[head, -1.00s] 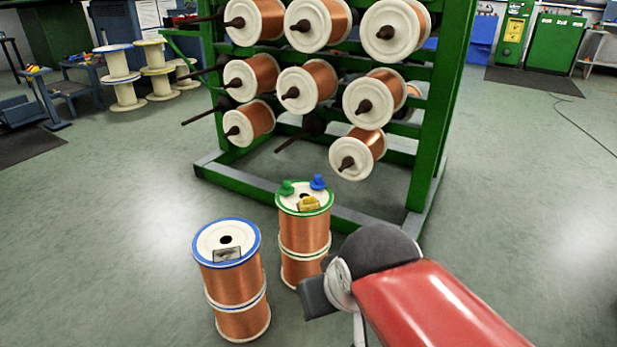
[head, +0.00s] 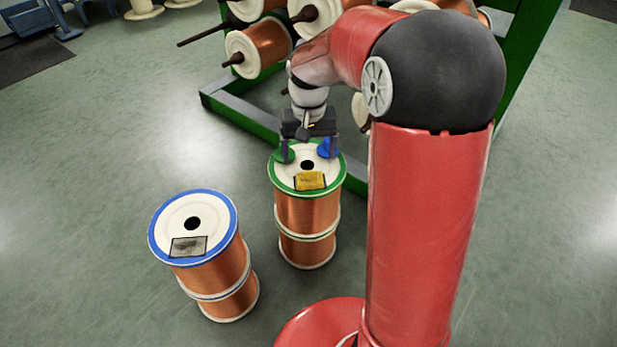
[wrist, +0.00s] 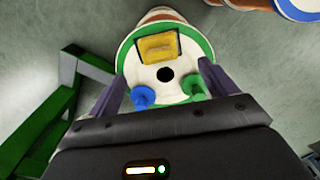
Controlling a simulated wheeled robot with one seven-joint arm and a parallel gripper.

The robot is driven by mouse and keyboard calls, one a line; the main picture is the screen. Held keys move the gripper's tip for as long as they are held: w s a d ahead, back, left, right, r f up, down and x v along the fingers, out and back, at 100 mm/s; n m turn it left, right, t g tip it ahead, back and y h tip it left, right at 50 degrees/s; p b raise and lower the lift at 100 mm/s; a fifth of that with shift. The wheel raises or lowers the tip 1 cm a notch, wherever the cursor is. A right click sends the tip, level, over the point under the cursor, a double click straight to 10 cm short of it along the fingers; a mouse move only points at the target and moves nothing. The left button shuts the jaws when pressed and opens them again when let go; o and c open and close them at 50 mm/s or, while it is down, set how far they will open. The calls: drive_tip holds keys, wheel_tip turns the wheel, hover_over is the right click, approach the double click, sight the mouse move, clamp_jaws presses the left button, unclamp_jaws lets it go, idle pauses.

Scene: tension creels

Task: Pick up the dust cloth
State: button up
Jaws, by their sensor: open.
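A small yellow folded piece that looks like the dust cloth (head: 310,181) lies in a dark-edged square on top of the green-rimmed spool (head: 280,178). It also shows in the wrist view (wrist: 158,48), beyond the spool's centre hole. A grey, smudged square patch (head: 188,247) lies on the blue-rimmed spool (head: 170,215); I cannot tell whether it is cloth. My gripper (head: 308,150) is open and empty above the far part of the green-rimmed spool's top. In the wrist view, my gripper (wrist: 163,82) has its fingers spread, with the cloth past their tips.
A green knob (head: 284,154) and a blue knob (head: 326,149) stand on the green-rimmed spool, close to my fingers. In the wrist view they appear between the fingers. The green creel rack (head: 240,119) with copper spools stands just behind.

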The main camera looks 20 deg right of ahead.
sight(310, 172)
wheel_tip(310, 172, down, 8)
drive_tip(key=shift+d+b, duration=0.1)
drive_tip(key=shift+b, duration=0.6)
drive_tip(key=shift+c, duration=0.5)
drive_tip(key=c, duration=1)
